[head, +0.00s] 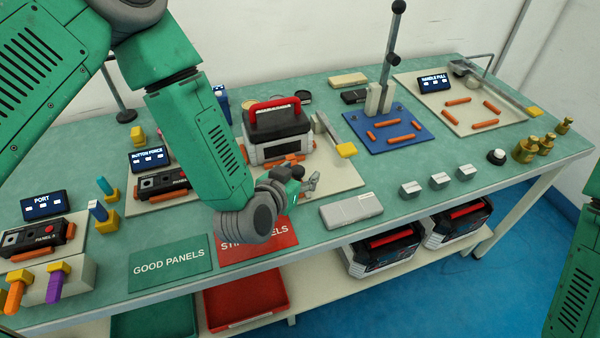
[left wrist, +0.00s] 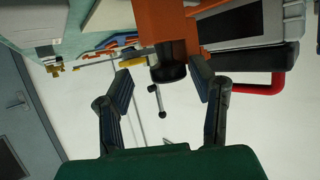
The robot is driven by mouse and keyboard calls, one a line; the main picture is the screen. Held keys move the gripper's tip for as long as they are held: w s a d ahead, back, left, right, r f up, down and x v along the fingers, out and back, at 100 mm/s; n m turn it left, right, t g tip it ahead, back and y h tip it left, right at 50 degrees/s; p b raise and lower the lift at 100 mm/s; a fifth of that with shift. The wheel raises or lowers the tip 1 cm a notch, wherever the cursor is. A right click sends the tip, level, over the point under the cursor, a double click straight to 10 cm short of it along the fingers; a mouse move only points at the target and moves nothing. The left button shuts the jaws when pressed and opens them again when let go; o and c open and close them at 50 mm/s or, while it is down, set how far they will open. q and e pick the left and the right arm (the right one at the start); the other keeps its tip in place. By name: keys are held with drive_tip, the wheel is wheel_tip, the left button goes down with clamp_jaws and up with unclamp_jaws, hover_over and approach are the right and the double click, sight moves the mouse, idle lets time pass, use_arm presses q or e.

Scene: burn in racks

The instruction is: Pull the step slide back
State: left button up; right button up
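No part is labelled as the step slide. A grey bar with a yellow end (head: 346,150) lies on the pale base plate (head: 345,180) of the button force station, right of the red-handled box. My left gripper (head: 313,183) is over the front of that plate, its fingers pointing right. In the left wrist view, it (left wrist: 163,92) is open, with nothing between its fingers. An orange block (left wrist: 163,22) with a black round knob (left wrist: 168,68) shows just beyond the fingers. A yellow piece (left wrist: 128,66) is beside the left finger. My right gripper is out of view.
The red-handled box (head: 277,131) stands behind my left gripper. A grey flat case (head: 351,210) lies to its right, and the red mat (head: 265,245) is in front. A blue plate with a tall post (head: 388,70) stands farther right. The bench between has free room.

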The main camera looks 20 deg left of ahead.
use_arm(q)
drive_tip(key=shift+a, duration=0.2)
drive_tip(key=shift+s+r, duration=0.1)
drive_tip(key=v, duration=1.1)
drive_tip(key=shift+s, duration=0.2)
